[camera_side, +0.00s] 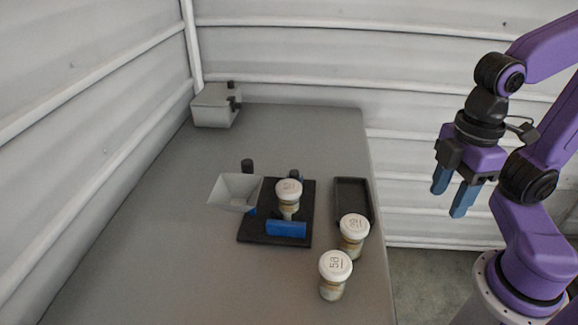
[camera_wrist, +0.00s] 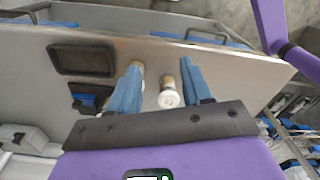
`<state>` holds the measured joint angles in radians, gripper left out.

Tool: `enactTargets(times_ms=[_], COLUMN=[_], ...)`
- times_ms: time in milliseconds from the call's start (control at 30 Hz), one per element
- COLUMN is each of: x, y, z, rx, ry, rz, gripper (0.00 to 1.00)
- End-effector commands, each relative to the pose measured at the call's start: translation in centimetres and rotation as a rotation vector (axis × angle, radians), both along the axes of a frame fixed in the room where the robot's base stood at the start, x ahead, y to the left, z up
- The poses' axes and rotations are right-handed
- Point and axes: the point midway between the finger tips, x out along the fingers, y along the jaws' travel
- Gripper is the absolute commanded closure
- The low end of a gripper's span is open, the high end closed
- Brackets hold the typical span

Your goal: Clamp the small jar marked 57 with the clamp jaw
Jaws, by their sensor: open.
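A small white-lidded jar (camera_side: 288,190) stands on the black base plate (camera_side: 262,236), next to a blue clamp jaw block (camera_side: 287,229). The mark on its lid is too small to read surely. Two more lidded jars stand apart on the table. The nearer jar (camera_side: 335,266) seems marked 58; the other jar (camera_side: 354,228), by the black tray, has a mark I cannot read surely. My gripper (camera_side: 451,195) is open and empty, high at the right, beyond the table's right edge. In the wrist view a jar (camera_wrist: 169,99) shows between the blue fingers (camera_wrist: 162,66), well below them.
A pale hopper funnel (camera_side: 236,190) rises at the plate's left. A black tray (camera_side: 352,200) lies right of the plate; it also shows in the wrist view (camera_wrist: 85,59). A grey box (camera_side: 214,106) stands at the far left corner. The table's front left is clear.

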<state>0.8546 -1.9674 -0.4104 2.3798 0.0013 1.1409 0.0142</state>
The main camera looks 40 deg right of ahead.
Motion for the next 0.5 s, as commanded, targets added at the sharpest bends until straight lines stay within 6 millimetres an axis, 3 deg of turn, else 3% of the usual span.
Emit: enactTargets(times_ms=[267,500], x=[4.7,11.4], y=[2.8,5.6], z=[1.5,2.5], rx=[-0.011,-0.019], ry=[-0.004,-0.008], rz=[0.174,0.399], gripper=[0.51,0.51])
